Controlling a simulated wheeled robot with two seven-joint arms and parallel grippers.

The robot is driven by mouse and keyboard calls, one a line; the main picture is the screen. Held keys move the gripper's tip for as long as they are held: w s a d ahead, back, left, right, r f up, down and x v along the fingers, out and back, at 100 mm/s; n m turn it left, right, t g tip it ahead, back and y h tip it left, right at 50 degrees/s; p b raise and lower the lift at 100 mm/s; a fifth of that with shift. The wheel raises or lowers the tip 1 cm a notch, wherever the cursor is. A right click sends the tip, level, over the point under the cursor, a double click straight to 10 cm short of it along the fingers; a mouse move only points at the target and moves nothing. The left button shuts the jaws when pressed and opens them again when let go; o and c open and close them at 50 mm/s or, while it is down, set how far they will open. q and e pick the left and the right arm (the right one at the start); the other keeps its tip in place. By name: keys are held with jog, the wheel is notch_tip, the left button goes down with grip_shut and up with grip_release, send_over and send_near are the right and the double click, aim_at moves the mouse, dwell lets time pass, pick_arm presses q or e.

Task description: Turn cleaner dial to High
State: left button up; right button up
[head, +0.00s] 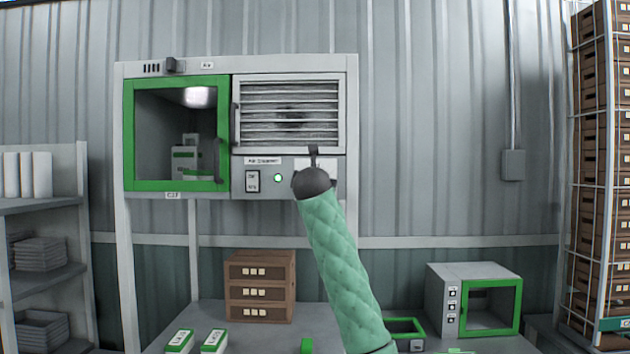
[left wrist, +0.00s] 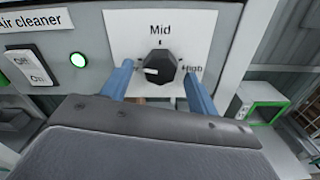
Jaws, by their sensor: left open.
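The cleaner dial (left wrist: 158,68) is a dark faceted knob on a white label plate (left wrist: 205,22), with "Mid" printed above it and "High" to its right. In the head view my left gripper (head: 313,158) is at the "Air cleaner" panel (head: 263,188) and hides the dial. My right gripper is not in view.
A lit green lamp (head: 278,178) and a two-way switch (head: 252,181) sit left of the dial. A slatted vent (head: 290,112) is above, a green-framed cabinet door (head: 130,140) to the left. Below, wooden drawers (head: 259,286) and a white green-doored box (head: 440,300) stand on the bench.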

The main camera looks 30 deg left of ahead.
pick_arm(q)
jog(key=c, duration=1)
